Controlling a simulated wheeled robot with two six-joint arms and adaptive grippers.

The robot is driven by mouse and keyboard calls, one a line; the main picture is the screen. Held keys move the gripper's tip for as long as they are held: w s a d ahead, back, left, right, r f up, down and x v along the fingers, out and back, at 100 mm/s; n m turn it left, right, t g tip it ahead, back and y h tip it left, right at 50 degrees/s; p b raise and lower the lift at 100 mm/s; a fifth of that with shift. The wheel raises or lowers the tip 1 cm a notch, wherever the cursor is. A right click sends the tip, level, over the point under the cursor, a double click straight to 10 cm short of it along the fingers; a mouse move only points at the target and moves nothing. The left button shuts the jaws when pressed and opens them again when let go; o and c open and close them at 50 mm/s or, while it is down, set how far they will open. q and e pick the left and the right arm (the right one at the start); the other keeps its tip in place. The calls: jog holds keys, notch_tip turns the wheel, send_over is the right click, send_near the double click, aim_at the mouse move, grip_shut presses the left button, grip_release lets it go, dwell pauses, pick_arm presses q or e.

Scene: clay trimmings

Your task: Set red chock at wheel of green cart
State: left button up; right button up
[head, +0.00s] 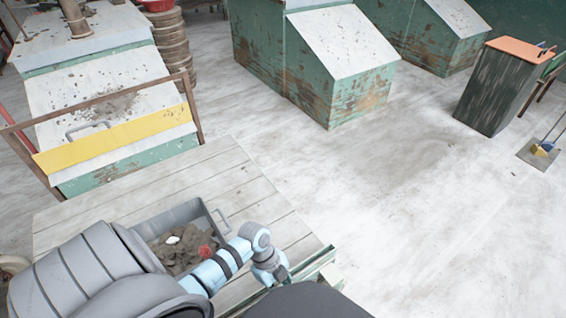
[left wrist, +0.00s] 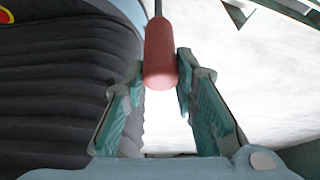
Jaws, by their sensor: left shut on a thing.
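In the left wrist view my left gripper (left wrist: 160,68) is shut on a red, rounded, handle-like piece (left wrist: 160,48) with a thin dark rod running up from its end. I cannot tell whether this is part of the red chock. In the head view my left arm crosses a planked top and the wrist is near its front right corner; fingertips and held piece are hidden there. The planked top (head: 150,190) has a green edge (head: 322,262) at the right and may be the green cart. No wheel of it shows clearly. My right gripper is not in view.
A grey tray (head: 208,212) of brown clay scraps with a red bit stands on the planks. Green bins with pale lids stand at the back, one (head: 125,90) behind a yellow-barred rail. A dark bin (head: 500,90) stands far right.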

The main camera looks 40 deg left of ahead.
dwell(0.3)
pick_arm(q)
jog(key=shift+s+f, duration=0.1)
jog(key=shift+f, duration=0.15)
grip_shut()
jog(key=o, duration=1.2)
grip_release()
jog(key=shift+f, duration=0.1)
jog(key=shift+c, duration=0.2)
jog(key=shift+r, duration=0.2)
jog(key=v, duration=1.1)
jog(key=shift+a+r, duration=0.15)
jog(key=shift+r, duration=0.25)
